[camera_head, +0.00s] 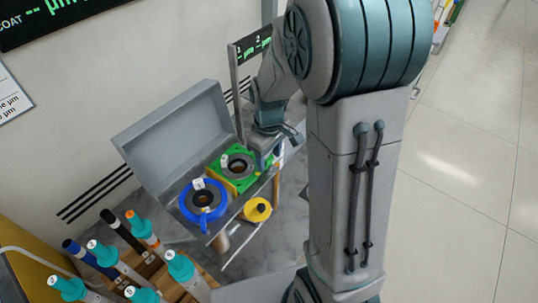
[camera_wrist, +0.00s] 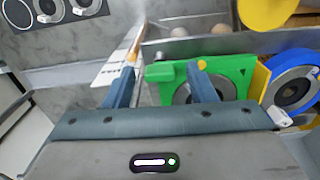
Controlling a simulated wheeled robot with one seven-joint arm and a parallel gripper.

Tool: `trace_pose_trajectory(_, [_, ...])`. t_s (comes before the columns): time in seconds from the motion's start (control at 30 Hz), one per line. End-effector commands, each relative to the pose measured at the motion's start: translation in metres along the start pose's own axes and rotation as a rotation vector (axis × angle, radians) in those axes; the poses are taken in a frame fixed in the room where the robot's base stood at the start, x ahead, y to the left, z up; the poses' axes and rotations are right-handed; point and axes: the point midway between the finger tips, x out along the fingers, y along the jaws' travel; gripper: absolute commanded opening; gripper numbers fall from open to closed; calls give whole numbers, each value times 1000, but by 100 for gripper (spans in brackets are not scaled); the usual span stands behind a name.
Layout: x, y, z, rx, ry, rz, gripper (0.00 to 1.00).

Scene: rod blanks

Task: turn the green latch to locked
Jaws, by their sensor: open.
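The green square fixture (camera_head: 238,181) sits on the open grey case, behind and right of the blue ring fixture (camera_head: 203,213). In the wrist view the green fixture (camera_wrist: 238,66) is just ahead of my gripper (camera_wrist: 165,66). A green bar on its left end, seemingly the latch (camera_wrist: 160,72), lies between my two blue fingers. The fingers are spread, one on each side of it, and I see no grip on it. My right finger covers part of the fixture's round grey centre. In the head view my gripper (camera_head: 278,138) is at the fixture's right side; its fingertips are unclear.
A yellow round knob (camera_head: 257,210) is in front of the fixtures. The case's raised lid (camera_head: 175,135) stands behind. Several teal-capped rods (camera_head: 180,266) stand upright at the lower left. A thin display post (camera_head: 236,95) rises near my arm.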

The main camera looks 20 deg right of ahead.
Motion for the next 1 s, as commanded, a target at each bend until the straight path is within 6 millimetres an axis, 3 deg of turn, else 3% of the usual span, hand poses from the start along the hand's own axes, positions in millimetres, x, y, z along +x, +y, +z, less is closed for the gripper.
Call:
trace_pose_trajectory(0.1, [0,0,0,0,0,0,48])
trace_pose_trajectory(0.27, [0,0,0,0,0,0,6])
trace_pose_trajectory(0.67, [-1,0,0,57,0,0,6])
trace_pose_trajectory(1.0, [-2,0,0,300,-1,-1,6])
